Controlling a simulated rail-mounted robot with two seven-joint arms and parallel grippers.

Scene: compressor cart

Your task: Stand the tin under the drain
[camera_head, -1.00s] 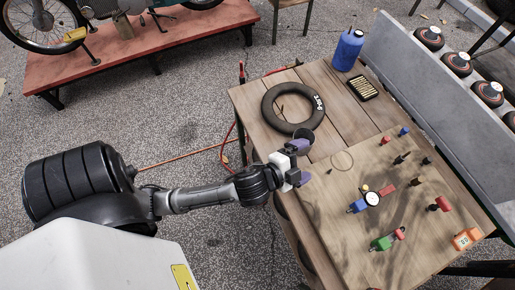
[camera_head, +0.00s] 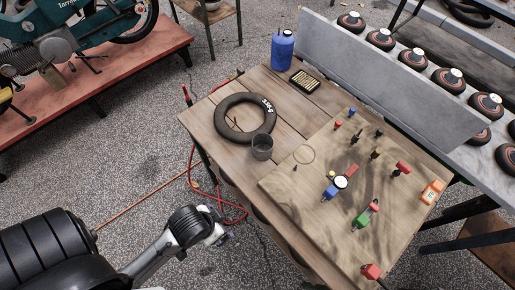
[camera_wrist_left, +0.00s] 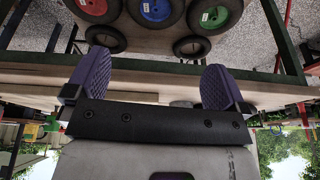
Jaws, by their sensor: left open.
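The tin (camera_head: 262,146), a grey open-topped cup, stands upright on the wooden table (camera_head: 222,150) beside the black tyre. No drain can be made out in these views. My left gripper (camera_head: 224,238) is off the table's front-left edge, below and left of the tin in the head view and apart from it. In the left wrist view its two purple-padded fingers (camera_wrist_left: 155,88) are spread wide with nothing between them. My right gripper is not in view.
A black tyre (camera_head: 233,115), blue canister (camera_head: 282,50) and dark tray (camera_head: 305,80) are on the table. A board (camera_head: 300,200) carries several small coloured parts and a gauge (camera_head: 340,182). A red hose (camera_head: 190,172) lies by the table. Wheels (camera_wrist_left: 155,10) show in the wrist view.

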